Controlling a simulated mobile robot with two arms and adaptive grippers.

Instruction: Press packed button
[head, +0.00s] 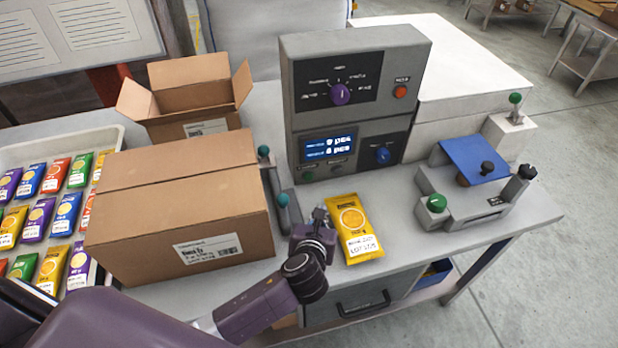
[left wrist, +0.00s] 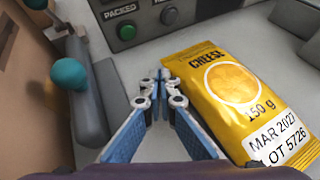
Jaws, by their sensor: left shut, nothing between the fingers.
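The grey control box (head: 300,110) stands at the back middle of the table. Low on its front is a green button (head: 309,177), which also shows in the left wrist view (left wrist: 127,31) under a label reading PACKED. A dark button (left wrist: 169,15) sits to its right. My left gripper (head: 320,216) is shut and empty; in the left wrist view its fingertips (left wrist: 160,82) meet below the green button, apart from the panel. A yellow CHEESE packet (head: 357,226) lies flat just right of the gripper. My right gripper is not in view.
A closed carton (head: 180,200) and a teal-knobbed lever (head: 283,200) are left of the gripper. Behind are an open box (head: 190,92) and, far left, a tray (head: 55,146) of packets. A blue-plated fixture (head: 470,155) is on the right. Bare tabletop lies between packet and fixture.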

